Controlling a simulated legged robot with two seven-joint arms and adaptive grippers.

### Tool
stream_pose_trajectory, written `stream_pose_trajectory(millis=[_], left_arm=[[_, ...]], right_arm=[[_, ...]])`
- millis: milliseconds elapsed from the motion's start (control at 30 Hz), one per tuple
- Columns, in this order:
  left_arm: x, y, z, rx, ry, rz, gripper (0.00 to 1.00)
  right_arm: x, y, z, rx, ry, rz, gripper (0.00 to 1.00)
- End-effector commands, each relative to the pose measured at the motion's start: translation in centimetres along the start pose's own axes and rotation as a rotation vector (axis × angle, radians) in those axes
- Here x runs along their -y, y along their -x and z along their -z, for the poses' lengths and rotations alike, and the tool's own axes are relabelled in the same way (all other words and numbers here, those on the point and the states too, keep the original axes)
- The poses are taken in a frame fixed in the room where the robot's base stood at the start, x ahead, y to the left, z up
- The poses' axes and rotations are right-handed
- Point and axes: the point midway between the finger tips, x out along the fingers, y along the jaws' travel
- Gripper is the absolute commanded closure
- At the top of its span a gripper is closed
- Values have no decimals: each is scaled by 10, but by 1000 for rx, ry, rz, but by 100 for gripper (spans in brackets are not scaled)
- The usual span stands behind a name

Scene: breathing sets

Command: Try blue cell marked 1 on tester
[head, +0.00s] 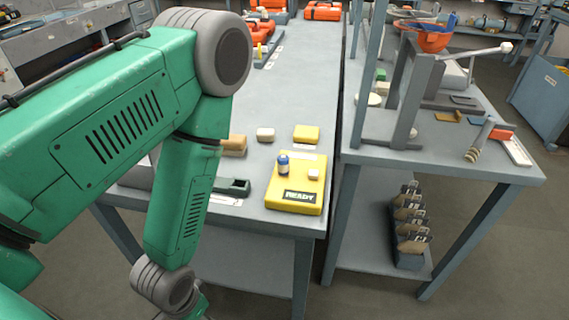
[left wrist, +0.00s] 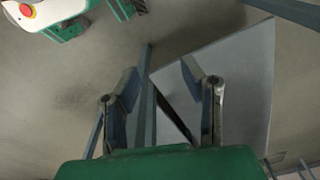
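The yellow tester (head: 297,192) lies on the bench's front end, and its dark display reads READY. A small blue cell with a pale band (head: 283,164) stands upright on the tester's left part; its number is too small to read. My green left arm reaches down in front of the bench, with its wrist at the bottom of the head view and its fingers out of that frame. In the left wrist view my left gripper (left wrist: 160,72) has its fingers wide apart with nothing between them. It is away from the cell. My right gripper is not in view.
A dark grey holder (head: 234,187) sits left of the tester. A yellow block (head: 306,133) and a pale block (head: 265,134) lie behind it. A second bench (head: 440,165) with a grey frame stands to the right. My left arm hides part of the bench's left side.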

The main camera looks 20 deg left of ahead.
Motion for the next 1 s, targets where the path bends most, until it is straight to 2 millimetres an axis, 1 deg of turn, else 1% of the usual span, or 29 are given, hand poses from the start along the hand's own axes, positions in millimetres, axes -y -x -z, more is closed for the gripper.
stream_pose_trajectory(millis=[33,67,100,1000], left_arm=[[0,0,0,0,0,0,86],[0,0,0,0,0,0,96],[0,0,0,0,0,0,100],[0,0,0,1,0,0,100]], right_arm=[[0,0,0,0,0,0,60],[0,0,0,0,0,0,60],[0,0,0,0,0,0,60],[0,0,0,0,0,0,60]])
